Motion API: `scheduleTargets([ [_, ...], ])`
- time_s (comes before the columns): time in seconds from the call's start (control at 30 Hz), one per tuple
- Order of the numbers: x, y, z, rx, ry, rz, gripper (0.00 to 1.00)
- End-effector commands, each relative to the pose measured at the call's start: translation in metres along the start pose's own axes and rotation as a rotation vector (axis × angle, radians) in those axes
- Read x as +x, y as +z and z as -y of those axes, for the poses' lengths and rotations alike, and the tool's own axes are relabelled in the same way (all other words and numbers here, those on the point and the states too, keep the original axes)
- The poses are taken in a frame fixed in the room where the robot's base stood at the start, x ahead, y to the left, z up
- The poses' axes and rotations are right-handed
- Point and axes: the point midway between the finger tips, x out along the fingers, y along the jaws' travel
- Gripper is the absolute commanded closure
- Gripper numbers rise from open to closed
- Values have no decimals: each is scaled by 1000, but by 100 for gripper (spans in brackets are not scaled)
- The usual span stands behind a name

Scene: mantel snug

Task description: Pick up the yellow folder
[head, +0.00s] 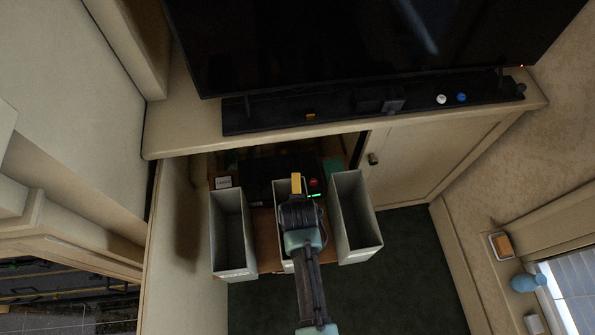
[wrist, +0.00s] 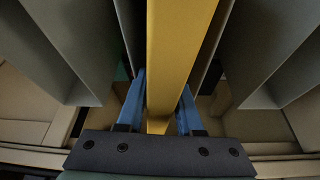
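The yellow folder (head: 296,184) stands upright in the middle one of three pale grey open bins, beneath the TV shelf. In the wrist view the yellow folder (wrist: 180,50) runs down the middle of the picture, between the blue fingers of my gripper (wrist: 162,92). The fingers stand apart, one on each side of the folder, with narrow gaps seen beside it. In the head view my gripper (head: 298,196) is over the middle bin and hides much of it and part of the folder.
A left grey bin (head: 231,268) and a right grey bin (head: 358,252) stand close on either side. The shelf (head: 185,135) with a TV (head: 360,40) overhangs behind. A closed cabinet door (head: 430,155) is to the right. Dark green floor (head: 400,290) lies clear in front.

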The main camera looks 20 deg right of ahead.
Motion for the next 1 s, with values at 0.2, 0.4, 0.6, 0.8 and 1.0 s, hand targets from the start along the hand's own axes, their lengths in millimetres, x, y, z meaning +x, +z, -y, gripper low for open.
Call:
scheduleTargets([
  [0.2,1,1,0,0,0,1,65],
  [0.4,3,2,0,-1,0,1,65],
  [0.6,4,2,0,-1,0,0,65],
  [0.8,4,2,0,0,0,0,69],
  [1.0,4,2,0,0,0,0,100],
])
